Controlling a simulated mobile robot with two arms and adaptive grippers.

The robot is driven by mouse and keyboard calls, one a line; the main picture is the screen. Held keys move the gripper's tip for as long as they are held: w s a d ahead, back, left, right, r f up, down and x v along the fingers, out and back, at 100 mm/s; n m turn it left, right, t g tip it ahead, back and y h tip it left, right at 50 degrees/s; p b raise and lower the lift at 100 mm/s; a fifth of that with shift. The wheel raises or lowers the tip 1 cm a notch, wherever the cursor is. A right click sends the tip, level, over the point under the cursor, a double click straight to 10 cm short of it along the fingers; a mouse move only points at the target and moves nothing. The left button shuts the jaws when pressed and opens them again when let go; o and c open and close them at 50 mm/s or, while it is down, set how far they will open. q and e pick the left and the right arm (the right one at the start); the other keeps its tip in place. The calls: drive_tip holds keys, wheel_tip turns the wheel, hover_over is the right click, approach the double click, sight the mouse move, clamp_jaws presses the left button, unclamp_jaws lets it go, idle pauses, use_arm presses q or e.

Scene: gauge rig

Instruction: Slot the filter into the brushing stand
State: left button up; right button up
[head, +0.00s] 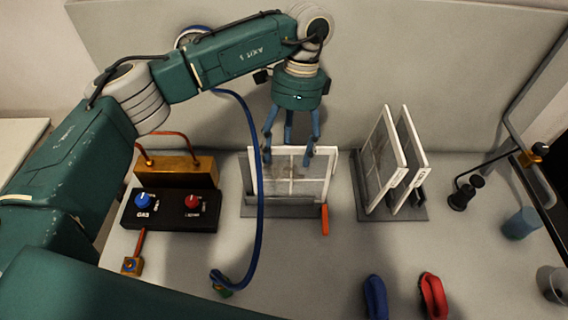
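A white-framed filter (322,178) with a greyish mesh and a cross bar stands upright at the middle of the bench. Its lower edge is at a low grey stand (285,211); I cannot tell whether it is fully seated. My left gripper (288,155) hangs over its top edge, pointing down. Two blue fingers reach down in front of the panel, and a third goes behind the top edge. Whether they press on the frame is unclear. My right gripper is not in view.
A grey rack (366,205) at the right holds two upright white-framed panels (412,160). A black control box (176,212) stands left. A blue hose (262,190) hangs before the filter. Blue (376,297) and red brushes (433,295) lie in front. An orange handle (325,220) is beside the stand.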

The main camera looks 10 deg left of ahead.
use_arm(q)
drive_tip(key=shift+v, duration=1.75)
